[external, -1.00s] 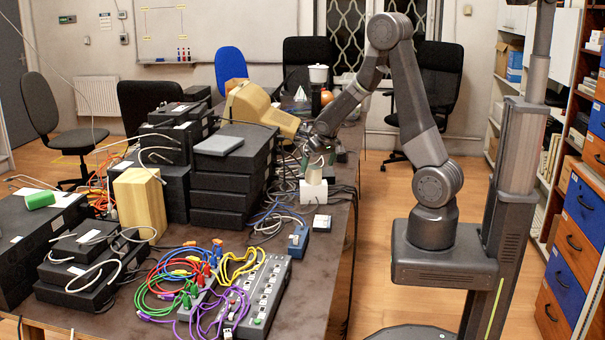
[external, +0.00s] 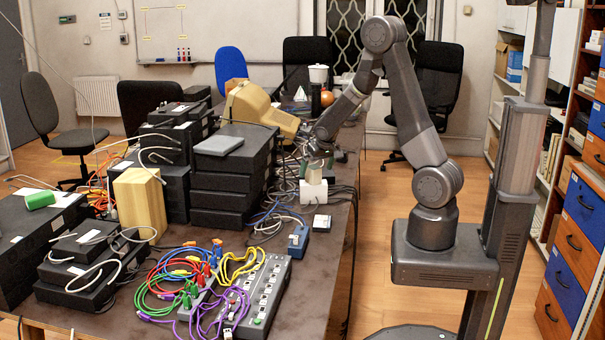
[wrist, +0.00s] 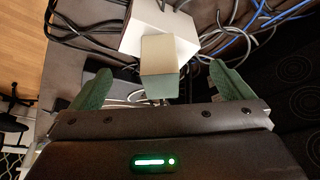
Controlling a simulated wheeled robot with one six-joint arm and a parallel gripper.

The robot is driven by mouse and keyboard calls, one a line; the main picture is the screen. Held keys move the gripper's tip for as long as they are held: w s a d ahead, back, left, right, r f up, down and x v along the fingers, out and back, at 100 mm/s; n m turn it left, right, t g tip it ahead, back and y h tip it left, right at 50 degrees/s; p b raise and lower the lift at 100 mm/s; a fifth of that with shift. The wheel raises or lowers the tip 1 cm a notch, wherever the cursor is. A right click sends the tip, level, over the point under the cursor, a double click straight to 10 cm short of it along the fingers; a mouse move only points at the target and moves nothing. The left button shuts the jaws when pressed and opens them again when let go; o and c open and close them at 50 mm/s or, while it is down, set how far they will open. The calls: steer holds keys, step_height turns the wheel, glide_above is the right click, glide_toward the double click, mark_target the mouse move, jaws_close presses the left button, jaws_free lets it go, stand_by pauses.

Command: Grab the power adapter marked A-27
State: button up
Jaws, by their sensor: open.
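My gripper (wrist: 160,69) is open, its two green fingers apart at left and right in the wrist view. A small box-shaped block (wrist: 160,53), pale on its upper face and grey-green on its near face, lies between the fingers with a gap on each side. No marking A-27 can be read on it, so I cannot tell if it is the named adapter. A larger white box (wrist: 178,38) lies behind or beneath it; in the external view this white box (external: 313,194) stands on the table just under my gripper (external: 319,166).
A blue adapter (external: 298,240) and a small white-topped block (external: 321,223) lie nearer on the table. Stacked black boxes (external: 232,180) and a beige monitor (external: 262,108) stand left of my gripper. Loose cables surround the white box.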

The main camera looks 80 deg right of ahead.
steer(key=c, duration=0.5)
